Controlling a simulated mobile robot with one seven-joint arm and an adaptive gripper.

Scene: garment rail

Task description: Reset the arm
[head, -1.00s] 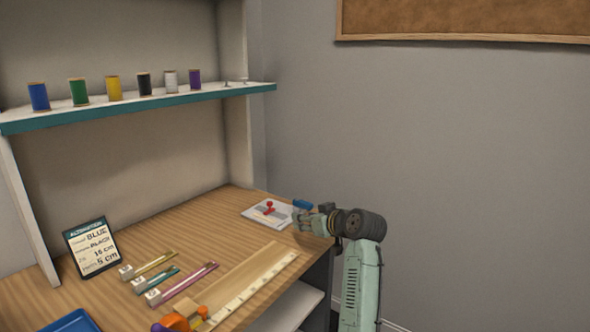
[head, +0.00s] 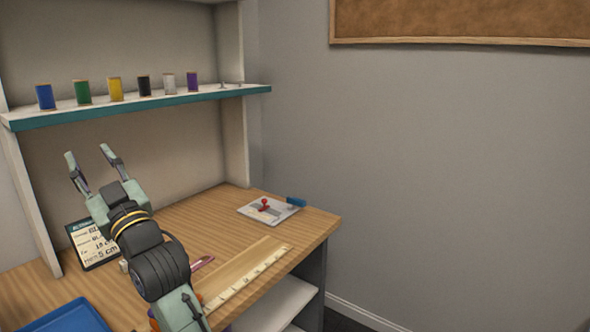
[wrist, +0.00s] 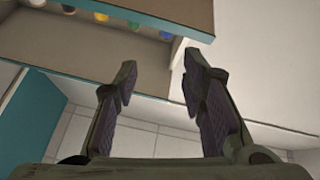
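My gripper (head: 92,164) is raised above the left part of the wooden table, its two fingers pointing up and away toward the shelf unit. The fingers stand apart with nothing between them. The wrist view also shows my gripper (wrist: 160,85) open and empty, with the teal shelf edge and the bottoms of several spools beyond it. My arm covers part of the instruction card (head: 82,246) and most of the tools behind it.
Several thread spools (head: 115,89) stand on the teal-edged shelf (head: 150,105). A white card with a red object (head: 264,205) and a blue block (head: 296,201) lie at the table's right. A ruler (head: 245,279) lies near the front edge. A blue tray (head: 70,318) is at the lower left.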

